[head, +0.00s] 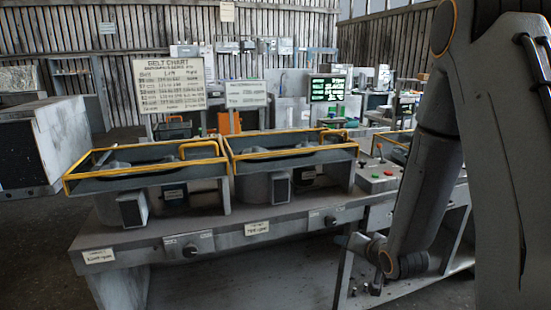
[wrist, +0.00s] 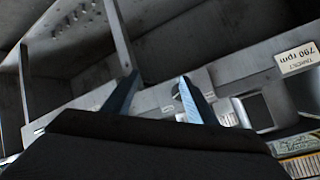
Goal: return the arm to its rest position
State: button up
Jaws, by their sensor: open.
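My arm (head: 425,180) hangs down along the right side of the head view, in front of the bench's right end. Its wrist is low, near the bench's front edge. In the wrist view my gripper (wrist: 158,84) shows two blue-grey fingers spread apart with nothing between them. The fingers point toward the grey bench front, where a tag reading 790 rpm (wrist: 298,58) shows at the upper right. The gripper's fingertips are hard to make out in the head view. I cannot tell the exact gap between the fingers and the bench.
The grey bench (head: 290,222) carries two blower housings under yellow-railed guards (head: 145,172) (head: 290,155). A control panel with buttons (head: 377,175) is close to my arm. A belt chart (head: 169,84) stands behind. Floor shows open at the front left.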

jog(key=s+a+r+n+g, duration=0.1)
jog(key=s+r+g, duration=0.1)
jog(key=s, duration=0.6)
jog(key=s+a+r+n+g+h, duration=0.1)
jog(key=s+r+g, duration=0.2)
jog(key=s, duration=0.6)
jog(key=s+a+r+n+g, duration=0.1)
jog(key=s+r+n+g, duration=0.1)
jog(key=s+g, duration=0.3)
jog(key=s, duration=0.4)
jog(key=shift+a+r+g+h, duration=0.25)
jog(key=shift+a+g+h, duration=0.1)
jog(key=shift+g+h, duration=0.05)
jog(key=n+t+y+p, duration=0.4)
jog(key=t+p, duration=0.1)
jog(key=t, duration=0.8)
send_near(332, 223)
jog(key=shift+p+x, duration=0.6)
jog(key=shift+x, duration=3.7)
jog(key=shift+c, duration=0.6)
jog(key=c, duration=0.9)
